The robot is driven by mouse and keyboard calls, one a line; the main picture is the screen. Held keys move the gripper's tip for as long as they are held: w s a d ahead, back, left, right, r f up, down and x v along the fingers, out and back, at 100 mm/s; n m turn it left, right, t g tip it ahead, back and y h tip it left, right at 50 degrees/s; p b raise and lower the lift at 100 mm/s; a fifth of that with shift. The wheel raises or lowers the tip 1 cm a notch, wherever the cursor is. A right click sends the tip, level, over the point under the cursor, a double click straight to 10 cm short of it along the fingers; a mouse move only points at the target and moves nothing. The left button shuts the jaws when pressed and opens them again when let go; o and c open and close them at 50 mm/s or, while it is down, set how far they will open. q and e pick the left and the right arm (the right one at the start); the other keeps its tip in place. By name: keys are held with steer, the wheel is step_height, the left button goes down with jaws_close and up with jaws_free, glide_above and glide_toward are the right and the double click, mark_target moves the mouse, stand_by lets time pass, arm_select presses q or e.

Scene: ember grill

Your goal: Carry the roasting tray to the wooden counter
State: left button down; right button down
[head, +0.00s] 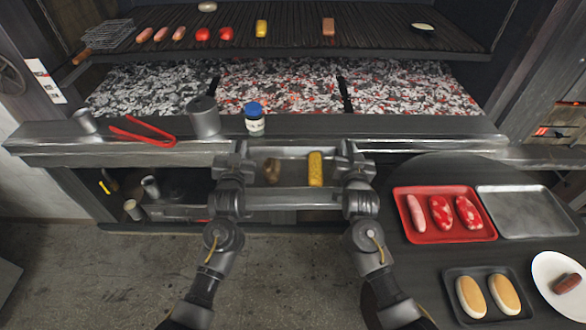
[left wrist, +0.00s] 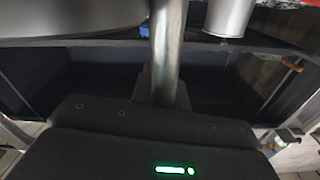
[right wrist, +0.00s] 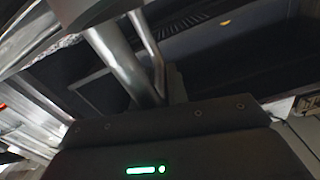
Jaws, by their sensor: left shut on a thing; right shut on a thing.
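The metal roasting tray (head: 292,198) is in the middle of the head view, just in front of the grill ledge. It holds a yellow corn cob (head: 316,168) and a brown item (head: 272,171). My left gripper (head: 238,160) is shut on the tray's left end, and my right gripper (head: 349,160) is shut on its right end. A metal bar shows at the jaws in the left wrist view (left wrist: 166,50), and metal bars show in the right wrist view (right wrist: 122,66). The fingertips are hidden. I cannot make out a clearly wooden counter.
The grill ledge (head: 400,128) carries red tongs (head: 142,131), a metal canister (head: 204,118) and a blue-lidded jar (head: 254,121). A dark table (head: 415,268) at the right holds a red tray (head: 440,236), an empty metal tray (head: 525,212), a bun tray and a plate.

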arm_select(q)
steer(key=shift+r, duration=0.2)
arm_select(e)
steer(key=shift+r, duration=0.2)
